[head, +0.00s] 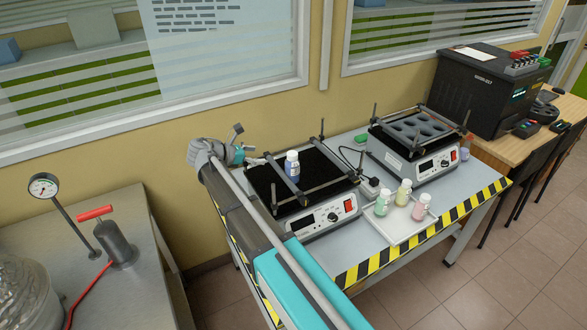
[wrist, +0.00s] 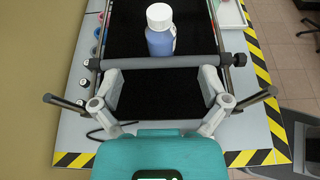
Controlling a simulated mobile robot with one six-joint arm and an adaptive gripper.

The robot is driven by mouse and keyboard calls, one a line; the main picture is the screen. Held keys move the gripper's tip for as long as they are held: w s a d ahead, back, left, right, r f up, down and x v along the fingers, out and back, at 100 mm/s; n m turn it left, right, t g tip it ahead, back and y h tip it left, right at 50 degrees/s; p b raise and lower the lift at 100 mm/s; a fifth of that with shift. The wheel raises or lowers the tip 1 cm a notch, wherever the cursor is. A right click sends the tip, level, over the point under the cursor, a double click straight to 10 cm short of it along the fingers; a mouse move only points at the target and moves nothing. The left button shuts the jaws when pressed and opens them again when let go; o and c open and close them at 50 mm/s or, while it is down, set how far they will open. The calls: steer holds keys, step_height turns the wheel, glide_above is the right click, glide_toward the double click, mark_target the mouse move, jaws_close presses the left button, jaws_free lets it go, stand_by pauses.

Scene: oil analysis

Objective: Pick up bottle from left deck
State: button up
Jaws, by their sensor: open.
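The bottle (head: 292,169), blue with a white cap, stands upright on the black left deck (head: 262,184) of the left shaker. In the wrist view the bottle (wrist: 160,42) is ahead of my gripper, centred between its fingers. My gripper (head: 251,148) is at the deck's back-left edge, apart from the bottle. In the wrist view my gripper (wrist: 158,84) is open and empty, its fingers spread wide. A grey crossbar (wrist: 160,62) lies between the fingers and the bottle and hides its lowest part.
Upright rods stand at the deck's corners. A second shaker (head: 412,150) with a holed rack is to the right. A white tray (head: 400,232) with small bottles is at the front. A black analyzer (head: 490,90) stands on the far-right desk. The wall is close behind my gripper.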

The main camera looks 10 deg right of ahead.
mark_target(288, 155)
steer(key=shift+d, duration=0.1)
steer(key=b+x, duration=0.3)
steer(key=x, duration=0.4)
steer(key=shift+d+f, duration=0.2)
steer(key=shift+d, duration=0.1)
steer(key=shift+w+d+f, duration=0.1)
steer(key=shift+w+d, duration=0.1)
steer(key=shift+d, duration=0.2)
steer(key=shift+d, duration=0.1)
steer(key=shift+b+x, duration=0.95)
steer(key=shift+x, duration=1.55)
steer(key=shift+w+d, duration=0.1)
jaws_close()
